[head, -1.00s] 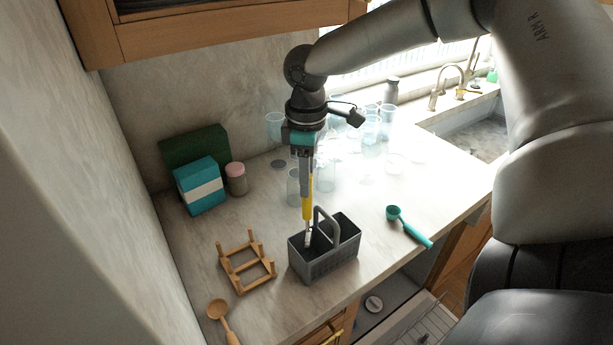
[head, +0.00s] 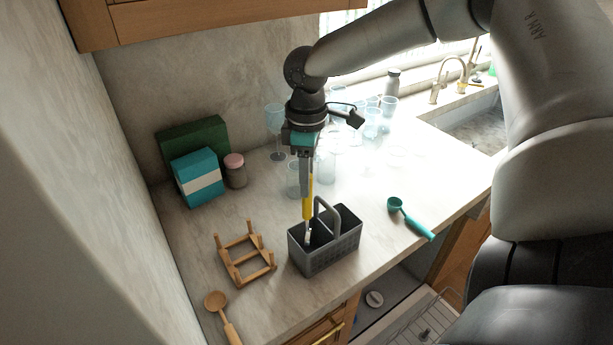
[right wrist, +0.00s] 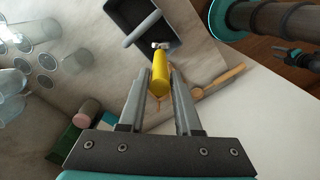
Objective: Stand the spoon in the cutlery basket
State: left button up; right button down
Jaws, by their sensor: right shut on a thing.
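My right gripper (head: 306,176) points straight down over the grey cutlery basket (head: 330,257) and is shut on a yellow-handled utensil (head: 307,206). The utensil hangs upright, its pale end over or just inside the basket's left compartment; I cannot tell how deep. In the right wrist view the yellow handle (right wrist: 160,76) sits between the fingers (right wrist: 160,88), with its pale end by the basket's edge (right wrist: 172,50). I cannot make out the pale end's shape. A wooden spoon (head: 217,303) lies on the counter at front left.
A wooden rack (head: 246,261) stands left of the basket. A teal scoop (head: 414,220) lies to its right. Several clear glasses (head: 326,166) stand behind. A blue-and-white box (head: 198,180) and a pink-lidded jar (head: 235,172) are at back left. Counter between basket and scoop is clear.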

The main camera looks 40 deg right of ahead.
jog(key=shift+f+b, duration=0.85)
jog(key=shift+f, duration=0.4)
jog(key=c, duration=0.5)
grip_release()
jog(key=shift+r, duration=0.15)
jog(key=shift+r+p, duration=2.95)
jog(key=shift+r, duration=0.5)
